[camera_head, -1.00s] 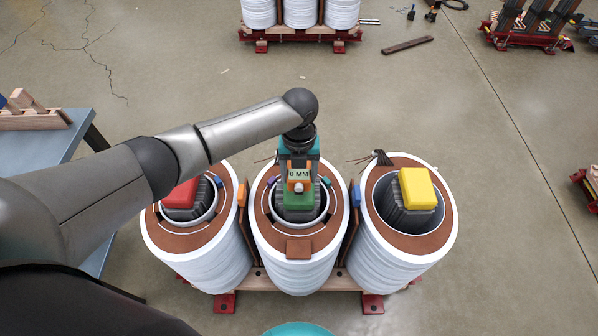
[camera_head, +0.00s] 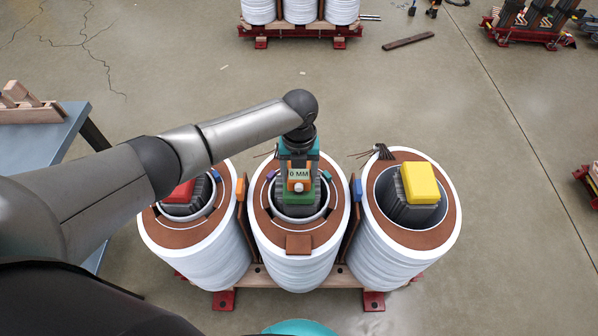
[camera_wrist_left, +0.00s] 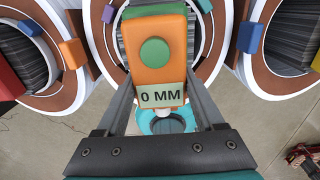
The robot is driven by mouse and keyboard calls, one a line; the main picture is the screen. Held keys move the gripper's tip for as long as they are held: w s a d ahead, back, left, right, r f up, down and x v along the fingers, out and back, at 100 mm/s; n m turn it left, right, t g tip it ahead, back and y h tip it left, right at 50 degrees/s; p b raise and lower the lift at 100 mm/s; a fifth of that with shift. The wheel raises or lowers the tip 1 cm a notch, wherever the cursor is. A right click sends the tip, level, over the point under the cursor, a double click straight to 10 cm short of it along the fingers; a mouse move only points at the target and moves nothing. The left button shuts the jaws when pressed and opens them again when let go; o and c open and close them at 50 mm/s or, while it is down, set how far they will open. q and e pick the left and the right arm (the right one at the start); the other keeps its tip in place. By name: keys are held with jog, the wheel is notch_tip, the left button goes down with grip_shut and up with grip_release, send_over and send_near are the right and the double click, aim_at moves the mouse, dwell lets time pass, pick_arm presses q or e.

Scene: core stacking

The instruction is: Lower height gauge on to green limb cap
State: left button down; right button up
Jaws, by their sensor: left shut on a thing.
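The height gauge (camera_head: 298,172) is an orange block with a "0 MM" label. My left gripper (camera_head: 299,153) is shut on it, above the middle coil. The green limb cap (camera_head: 296,198) sits on the middle core limb, directly under the gauge. The gauge hides part of the cap, and I cannot tell whether they touch. In the left wrist view, the gauge (camera_wrist_left: 156,60), with a green round spot, is between the fingers of my left gripper (camera_wrist_left: 162,84). A strip of the green cap (camera_wrist_left: 153,11) shows beyond it. My right gripper is not in view.
A red cap (camera_head: 180,191) is on the left limb, partly behind my arm. A yellow cap (camera_head: 420,182) is on the right limb. White coils (camera_head: 410,245) surround the limbs. A blue table (camera_head: 55,140) stands at left.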

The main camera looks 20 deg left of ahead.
pick_arm(q)
jog(key=shift+f, duration=0.35)
jog(key=shift+c, duration=1)
grip_release()
jog(key=shift+o, duration=1)
